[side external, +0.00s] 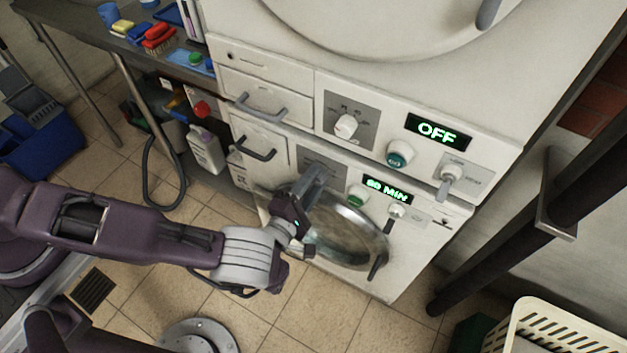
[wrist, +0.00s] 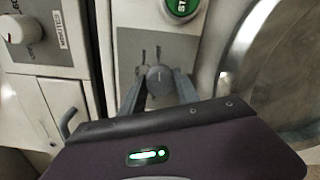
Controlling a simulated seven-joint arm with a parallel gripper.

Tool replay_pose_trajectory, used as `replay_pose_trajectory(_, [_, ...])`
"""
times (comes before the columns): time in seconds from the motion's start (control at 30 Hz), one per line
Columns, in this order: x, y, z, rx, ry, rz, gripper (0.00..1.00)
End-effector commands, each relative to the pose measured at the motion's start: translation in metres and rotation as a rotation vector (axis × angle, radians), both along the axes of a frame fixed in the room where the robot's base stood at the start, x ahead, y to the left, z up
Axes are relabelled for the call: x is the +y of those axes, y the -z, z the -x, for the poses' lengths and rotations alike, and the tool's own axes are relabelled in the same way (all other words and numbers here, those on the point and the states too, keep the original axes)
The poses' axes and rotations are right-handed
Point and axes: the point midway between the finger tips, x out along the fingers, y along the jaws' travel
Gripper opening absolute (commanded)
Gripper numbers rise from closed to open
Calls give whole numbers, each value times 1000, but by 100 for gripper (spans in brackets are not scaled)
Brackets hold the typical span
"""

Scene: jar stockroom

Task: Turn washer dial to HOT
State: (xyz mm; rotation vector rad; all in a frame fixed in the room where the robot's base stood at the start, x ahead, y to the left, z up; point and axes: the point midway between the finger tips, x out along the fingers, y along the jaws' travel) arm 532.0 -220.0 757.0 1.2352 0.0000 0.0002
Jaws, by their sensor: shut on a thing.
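The washer dial (wrist: 158,77) is a grey knob on a grey panel (wrist: 150,45) of the lower machine, with small markings around it that are too blurred to read. My gripper (wrist: 160,90) is shut on the dial, one finger on each side of it. In the side external view my gripper (side external: 318,172) reaches the left part of the lower machine's front, and its fingers hide the dial there. I cannot tell which setting the dial points to.
The washer's round door (side external: 345,235) is just below my gripper. A green button (side external: 357,197) and an "80 MIN" display (side external: 387,189) are to the right. The upper machine has a white knob (side external: 345,126) and an "OFF" display (side external: 438,131). Drawer handles (side external: 255,149) stick out at left.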

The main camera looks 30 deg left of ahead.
Motion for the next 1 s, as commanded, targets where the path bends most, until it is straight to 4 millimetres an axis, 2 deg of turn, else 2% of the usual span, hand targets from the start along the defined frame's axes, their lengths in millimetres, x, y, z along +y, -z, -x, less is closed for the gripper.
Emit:
replay_pose_trajectory(0.3, [0,0,1,1,0,-3,0])
replay_pose_trajectory(0.33, [0,0,1,1,0,-3,39])
replay_pose_trajectory(0.43, [0,0,0,1,0,-3,59])
replay_pose_trajectory(0.77, [0,0,3,1,0,-2,59])
replay_pose_trajectory(1.0, [0,1,49,4,0,-3,59])
